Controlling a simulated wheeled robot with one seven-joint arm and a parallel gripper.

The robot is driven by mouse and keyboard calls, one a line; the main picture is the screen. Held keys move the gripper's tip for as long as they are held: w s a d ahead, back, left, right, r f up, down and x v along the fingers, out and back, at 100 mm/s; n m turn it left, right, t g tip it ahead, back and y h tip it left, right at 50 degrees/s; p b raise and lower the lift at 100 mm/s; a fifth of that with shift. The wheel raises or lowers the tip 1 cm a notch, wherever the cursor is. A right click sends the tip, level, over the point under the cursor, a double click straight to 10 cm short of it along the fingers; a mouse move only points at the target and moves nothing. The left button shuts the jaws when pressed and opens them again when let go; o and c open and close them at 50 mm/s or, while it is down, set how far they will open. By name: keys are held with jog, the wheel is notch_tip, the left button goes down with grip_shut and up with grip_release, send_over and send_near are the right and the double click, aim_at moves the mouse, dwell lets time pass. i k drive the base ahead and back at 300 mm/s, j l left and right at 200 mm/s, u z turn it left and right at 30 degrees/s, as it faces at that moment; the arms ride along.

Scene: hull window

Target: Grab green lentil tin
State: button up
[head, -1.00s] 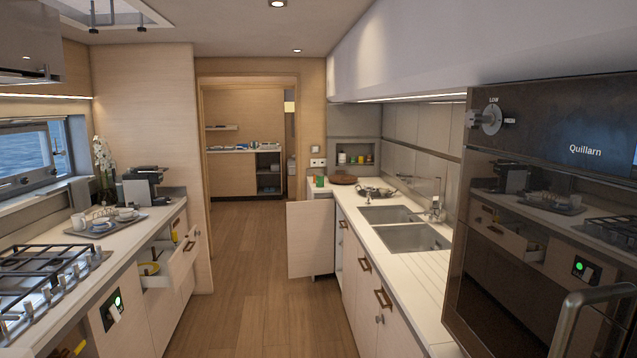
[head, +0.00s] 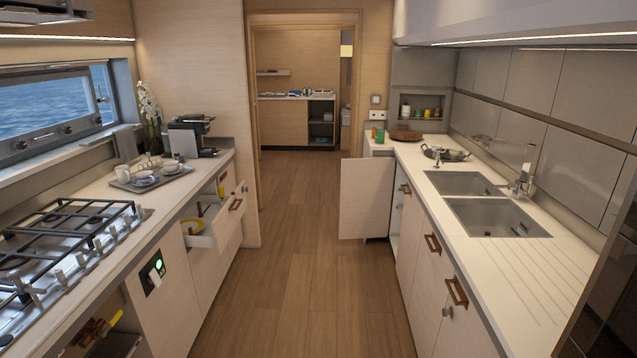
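A small green tin-like object (head: 380,136) stands at the far end of the right counter, with a small orange-red item (head: 374,132) right beside it. It is too small to read a label, so I cannot tell for sure that it is the green lentil tin. My gripper is not in view.
A wooden floor aisle (head: 300,250) runs clear between the counters. On the right, a cabinet door (head: 366,198) stands open into the aisle near the counter's far end. On the left, an open drawer (head: 212,231) juts out. A pan (head: 446,153) sits beyond the sinks (head: 492,218).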

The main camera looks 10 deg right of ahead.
aim_at(380, 138)
jog(key=i+z, duration=0.35)
jog(key=i, duration=1.85)
jog(key=i+l, duration=0.1)
jog(key=i, duration=2.7)
jog(key=i+u, duration=0.2)
jog(key=i, duration=0.25)
jog(key=i+l+u, duration=0.2)
jog(key=i, duration=0.2)
jog(key=i+l+u, duration=0.2)
jog(key=i, duration=0.2)
